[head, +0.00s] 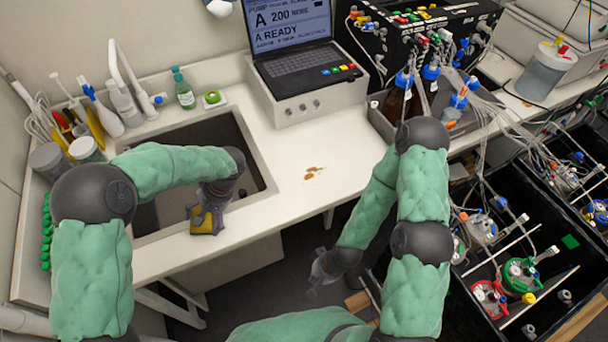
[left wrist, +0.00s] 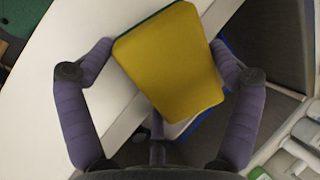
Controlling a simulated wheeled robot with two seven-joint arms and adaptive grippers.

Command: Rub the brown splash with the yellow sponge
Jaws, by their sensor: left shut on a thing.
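The brown splash (head: 314,170) is a small patch with a few spots on the white counter, right of the sink. The yellow sponge (head: 203,222) is at the sink's front rim, in my left gripper (head: 208,212). In the left wrist view the sponge (left wrist: 172,65) shows its broad yellow face and a thin dark green edge between the two fingers. My left gripper is shut on it, to the left of the splash and apart from it. My right gripper (head: 318,272) hangs low in front of the counter, empty; its fingers are too small to read.
The sink basin (head: 180,206) opens behind and beside the sponge. A laptop on a white box (head: 320,100) stands behind the splash. Bottles with blue caps (head: 397,98) stand in a tray to the right. The counter around the splash is clear.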

